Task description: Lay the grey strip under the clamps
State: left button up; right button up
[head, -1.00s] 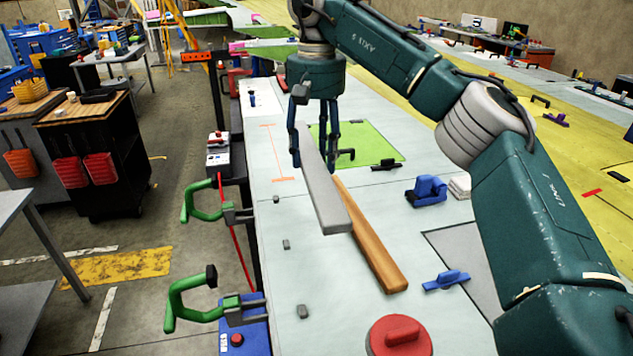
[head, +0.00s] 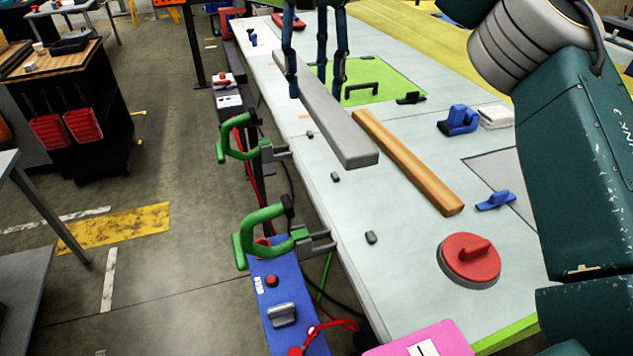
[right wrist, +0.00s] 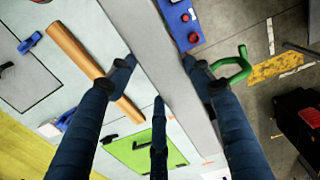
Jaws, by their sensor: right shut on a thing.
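The grey strip (head: 335,125) is long and flat, and my right gripper (head: 315,85) is shut on it near its far part. In the head view it hangs over the pale table, left of the wooden bar. It also crosses the right wrist view (right wrist: 168,65) between the fingers. Two green clamps stand along the table's left edge: a farther one (head: 236,140) and a nearer one (head: 258,235). The strip is apart from both, to their right. One green clamp also shows in the right wrist view (right wrist: 235,68). My left gripper is not in view.
The wooden bar (head: 410,160) lies right of the strip. Several small dark blocks (head: 336,177) line the table's left side. A red round-based handle (head: 470,258), blue tools (head: 458,120) and a green mat (head: 380,80) lie on the table. A blue panel (head: 283,310) is beside the near clamp.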

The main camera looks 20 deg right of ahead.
notch_tip(320, 180, down, 9)
jog(key=d, duration=0.2)
send_over(322, 182)
notch_tip(322, 182, down, 6)
jog(key=shift+f+p, duration=0.15)
jog(key=shift+p, duration=0.25)
jog(key=shift+d+f, duration=0.1)
jog(key=shift+f, duration=0.25)
notch_tip(322, 182, down, 3)
jog(key=shift+f+p, duration=0.1)
jog(key=shift+p, duration=0.4)
jog(key=shift+f, duration=0.15)
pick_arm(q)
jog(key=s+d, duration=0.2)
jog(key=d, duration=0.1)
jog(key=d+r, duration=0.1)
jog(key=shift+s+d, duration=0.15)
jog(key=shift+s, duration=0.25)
pick_arm(e)
jog(key=shift+f, duration=0.1)
jog(key=o, duration=1.1)
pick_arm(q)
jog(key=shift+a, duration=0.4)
pick_arm(e)
jog(key=shift+o, duration=1.1)
